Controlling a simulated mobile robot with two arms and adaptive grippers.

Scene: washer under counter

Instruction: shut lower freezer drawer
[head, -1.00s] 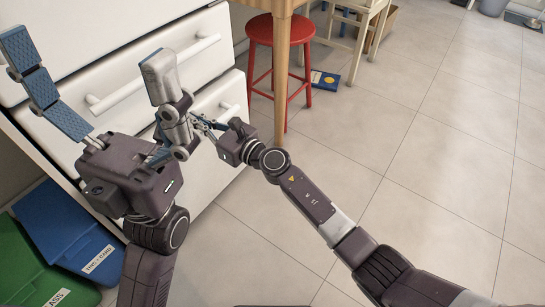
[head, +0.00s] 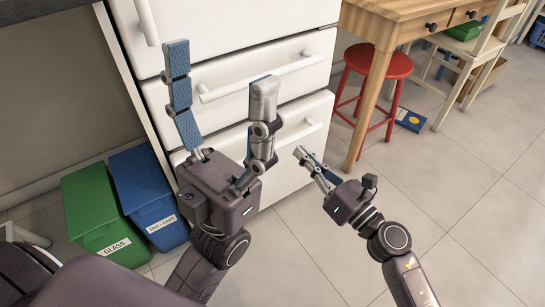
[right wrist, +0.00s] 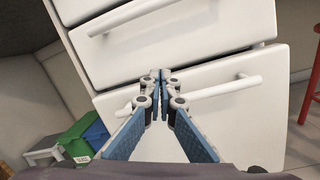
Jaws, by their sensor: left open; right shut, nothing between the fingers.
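The lower freezer drawer (head: 290,165) is a white front with a bar handle (head: 300,135), low on the white fridge-freezer. In the right wrist view the lower drawer (right wrist: 215,125) sits almost in line with the drawer above; a dark gap runs along its top, and I cannot tell if it is fully flush. My left gripper (head: 220,65) is open, fingers pointing up, in front of the drawers and hiding part of them. My right gripper (head: 302,154) is shut and empty, in front of the lower drawer near its handle's right end; contact is not clear.
The upper freezer drawer (head: 225,85) is above. Green (head: 95,210) and blue (head: 140,185) bins stand on the left. A red stool (head: 385,62) and wooden table (head: 372,95) stand on the right. The tiled floor at front right is clear.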

